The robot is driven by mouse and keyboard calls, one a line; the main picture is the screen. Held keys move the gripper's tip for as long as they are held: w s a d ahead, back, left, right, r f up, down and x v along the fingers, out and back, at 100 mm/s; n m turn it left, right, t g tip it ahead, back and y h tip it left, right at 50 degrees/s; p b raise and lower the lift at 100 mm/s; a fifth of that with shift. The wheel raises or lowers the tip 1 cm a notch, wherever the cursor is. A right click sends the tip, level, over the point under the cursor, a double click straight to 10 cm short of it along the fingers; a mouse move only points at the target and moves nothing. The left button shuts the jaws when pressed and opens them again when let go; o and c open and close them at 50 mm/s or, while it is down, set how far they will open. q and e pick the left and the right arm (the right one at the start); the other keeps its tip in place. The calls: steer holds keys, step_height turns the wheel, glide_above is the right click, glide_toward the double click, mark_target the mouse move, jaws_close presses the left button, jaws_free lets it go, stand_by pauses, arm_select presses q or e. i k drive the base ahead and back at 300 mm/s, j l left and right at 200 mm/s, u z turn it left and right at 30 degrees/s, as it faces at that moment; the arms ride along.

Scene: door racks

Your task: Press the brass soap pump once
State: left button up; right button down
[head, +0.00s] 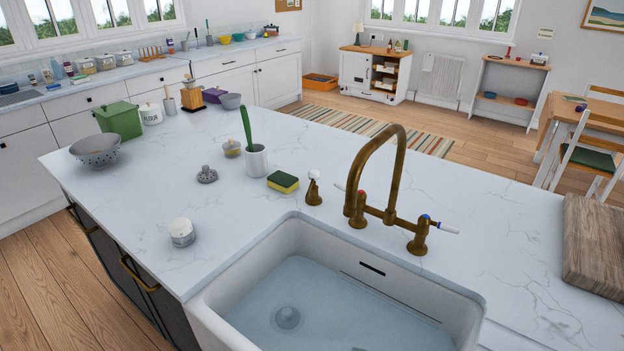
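The brass soap pump (313,190) stands upright on the white marble worktop, behind the sink's back edge. It has a brass base and a pale top. It is between the yellow-and-green sponge (283,182) on its left and the brass tap (360,200) on its right. Neither of my grippers shows in the head view, and nothing touches the pump.
The white sink (330,290) holds water in front of the pump. A wooden board (596,245) lies at right.

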mark_target(314, 174)
steer(key=i+j+z, duration=0.35)
steer(key=j, duration=0.9)
steer(key=j+z, duration=0.35)
steer(key=j, duration=0.85)
steer(key=j+z, duration=0.4)
steer(key=j, duration=0.9)
steer(key=k, duration=0.05)
